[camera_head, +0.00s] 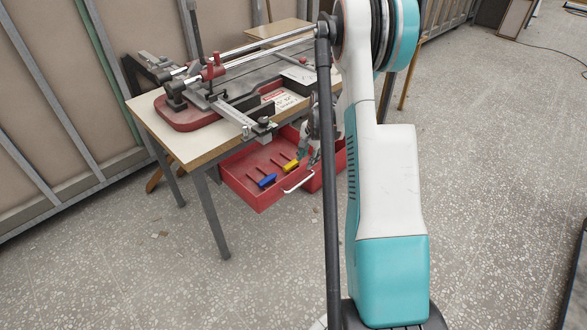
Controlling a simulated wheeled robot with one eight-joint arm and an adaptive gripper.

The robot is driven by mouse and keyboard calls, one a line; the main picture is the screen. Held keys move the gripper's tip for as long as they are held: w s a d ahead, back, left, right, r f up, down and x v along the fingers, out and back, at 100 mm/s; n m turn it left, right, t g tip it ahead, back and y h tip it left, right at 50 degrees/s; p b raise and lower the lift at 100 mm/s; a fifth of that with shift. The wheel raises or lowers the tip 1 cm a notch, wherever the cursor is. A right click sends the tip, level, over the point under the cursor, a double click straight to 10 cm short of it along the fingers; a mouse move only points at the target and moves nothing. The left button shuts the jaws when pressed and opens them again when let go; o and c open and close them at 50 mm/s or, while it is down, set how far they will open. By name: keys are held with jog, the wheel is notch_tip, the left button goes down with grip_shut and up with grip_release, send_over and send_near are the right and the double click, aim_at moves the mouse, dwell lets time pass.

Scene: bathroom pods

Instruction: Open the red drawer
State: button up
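The red drawer (241,192) hangs under a workbench with a pale top. It stands pulled out, and its inside shows from above. A pale bar handle (298,183) is on its front. My gripper (312,156) is just above the drawer's front part, near the handle. My arm and a dark upright pole partly cover the gripper and the drawer's right side. The fingers are too small and too covered to tell whether they are open or touch the handle.
A blue-handled tool (267,181) and a yellow-handled tool (291,165) lie in the drawer. A machine with a red base (190,119) stands on the bench (185,150). Bench legs (212,215) stand left of the drawer. The speckled floor (270,270) in front is mostly clear.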

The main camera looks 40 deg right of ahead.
aim_at(301, 182)
jog(key=f+b, duration=0.1)
jog(key=f, duration=0.3)
jog(key=w+f+b, duration=0.1)
jog(key=f+b, duration=0.1)
jog(key=f, duration=0.3)
jog(key=w+f+b, duration=0.1)
jog(key=f+b, duration=0.1)
jog(key=f, duration=0.2)
jog(key=shift+w+f, duration=0.2)
jog(key=shift+w, duration=0.05)
grip_shut()
